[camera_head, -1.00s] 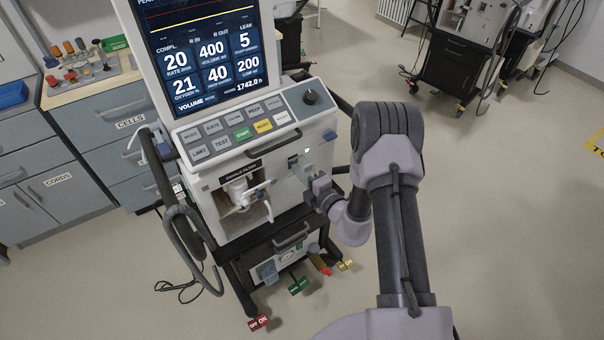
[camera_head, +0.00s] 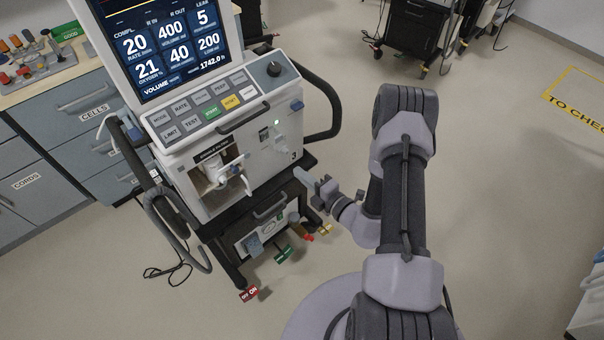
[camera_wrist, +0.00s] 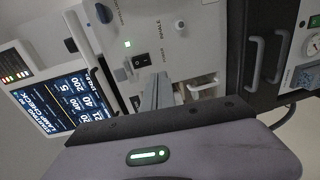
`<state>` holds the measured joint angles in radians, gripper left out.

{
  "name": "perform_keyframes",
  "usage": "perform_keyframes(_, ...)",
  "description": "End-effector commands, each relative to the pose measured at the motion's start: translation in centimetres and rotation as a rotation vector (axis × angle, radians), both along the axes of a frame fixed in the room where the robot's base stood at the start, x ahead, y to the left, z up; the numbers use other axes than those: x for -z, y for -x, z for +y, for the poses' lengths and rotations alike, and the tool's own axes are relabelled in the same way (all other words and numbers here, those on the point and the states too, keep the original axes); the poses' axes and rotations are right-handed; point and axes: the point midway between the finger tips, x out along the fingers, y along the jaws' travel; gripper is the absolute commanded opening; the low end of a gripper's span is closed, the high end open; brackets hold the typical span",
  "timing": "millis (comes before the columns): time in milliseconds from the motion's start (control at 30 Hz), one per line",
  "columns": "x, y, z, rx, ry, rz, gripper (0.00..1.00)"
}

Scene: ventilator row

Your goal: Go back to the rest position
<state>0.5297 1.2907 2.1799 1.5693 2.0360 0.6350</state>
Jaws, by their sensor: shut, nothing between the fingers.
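My gripper (camera_head: 308,180) is shut and empty. In the head view it is just right of the lower front of the ventilator (camera_head: 290,158), apart from its front panel. My arm bends at the raised elbow and comes down to the gripper. In the wrist view the closed fingers (camera_wrist: 158,92) point at the ventilator front, which appears turned sideways. A black rocker switch (camera_wrist: 140,61) and a lit green lamp (camera_wrist: 127,44) show beyond the fingertips. The ventilator screen (camera_head: 165,45) is lit and shows numbers.
A drawer cabinet (camera_head: 70,135) with a tray of coloured parts on top stands at the left. Another wheeled cart (camera_head: 415,35) stands at the back.

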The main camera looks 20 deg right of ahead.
Motion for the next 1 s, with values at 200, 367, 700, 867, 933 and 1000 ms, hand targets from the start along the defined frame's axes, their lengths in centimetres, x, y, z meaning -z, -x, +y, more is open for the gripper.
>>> perform_keyframes(200, 0.0, 0.0, 0.0, 0.0, 0.0, 0.0, 0.0)
perform_keyframes(367, -2.1, -0.6, 1.2, -0.068, 0.041, -0.042, 0.0)
perform_keyframes(700, -23.7, 11.4, 18.6, -1.175, 0.956, -0.837, 0.0)
perform_keyframes(867, -25.9, 20.5, 17.3, -1.662, 1.633, -1.332, 0.0)
perform_keyframes(933, -26.7, 22.4, 15.1, -1.821, 1.945, -1.517, 0.0)
perform_keyframes(1000, -27.8, 23.2, 12.8, 1.658, -1.907, 1.417, 0.0)
